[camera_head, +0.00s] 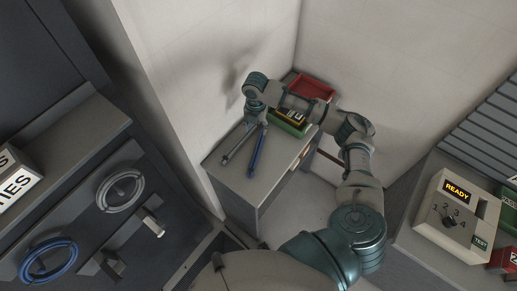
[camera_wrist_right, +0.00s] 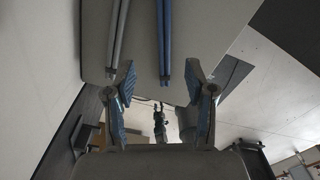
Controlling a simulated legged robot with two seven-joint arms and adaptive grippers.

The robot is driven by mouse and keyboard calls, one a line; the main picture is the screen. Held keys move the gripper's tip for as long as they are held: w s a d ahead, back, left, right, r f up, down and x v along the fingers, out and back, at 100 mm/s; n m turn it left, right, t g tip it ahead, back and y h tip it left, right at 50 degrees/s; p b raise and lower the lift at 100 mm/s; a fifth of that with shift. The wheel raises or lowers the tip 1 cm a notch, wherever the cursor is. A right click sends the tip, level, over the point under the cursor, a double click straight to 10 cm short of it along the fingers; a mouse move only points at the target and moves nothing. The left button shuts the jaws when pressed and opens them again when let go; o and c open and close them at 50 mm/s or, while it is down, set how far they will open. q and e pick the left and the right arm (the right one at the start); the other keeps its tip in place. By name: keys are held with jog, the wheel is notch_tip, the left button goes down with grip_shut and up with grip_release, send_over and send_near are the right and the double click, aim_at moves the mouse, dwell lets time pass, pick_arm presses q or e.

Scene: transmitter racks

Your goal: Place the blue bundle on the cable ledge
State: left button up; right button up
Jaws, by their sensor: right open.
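The straight blue bundle (camera_head: 258,152) lies on the grey cabinet top (camera_head: 275,165), beside a similar grey bundle (camera_head: 240,143). In the right wrist view, the blue bundle (camera_wrist_right: 165,40) runs between the fingertips, and the grey bundle (camera_wrist_right: 117,35) passes near the left finger. My right gripper (camera_head: 258,112) is at the far end of the bundles in the head view; its fingers (camera_wrist_right: 162,75) are spread apart with nothing gripped. I cannot tell which surface is the cable ledge. My left gripper is not in view.
A red tray (camera_head: 314,87) and a green box (camera_head: 290,124) stand at the back of the cabinet, close to my right arm. Walls rise behind. A dark panel with a blue coil (camera_head: 48,262) and a grey coil (camera_head: 120,190) is at left. A READY device (camera_head: 455,215) is at right.

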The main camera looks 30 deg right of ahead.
send_over(258, 147)
jog(key=a, duration=0.1)
notch_tip(258, 147, down, 7)
jog(key=shift+w+a+f, duration=0.1)
jog(key=shift+w+a, duration=0.05)
jog(key=shift+f, duration=0.3)
jog(key=f, duration=0.1)
jog(key=d+f+p, duration=0.1)
jog(key=f, duration=0.3)
jog(key=shift+d+f, duration=0.15)
jog(key=shift+d, duration=0.25)
jog(key=shift+a+f, duration=0.1)
jog(key=shift+f, duration=0.1)
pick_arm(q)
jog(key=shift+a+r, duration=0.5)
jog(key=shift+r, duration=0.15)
pick_arm(e)
jog(key=shift+a, duration=0.2)
jog(key=shift+c, duration=0.8)
jog(key=c, duration=0.8)
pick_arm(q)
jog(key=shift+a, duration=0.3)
pick_arm(e)
grip_shut()
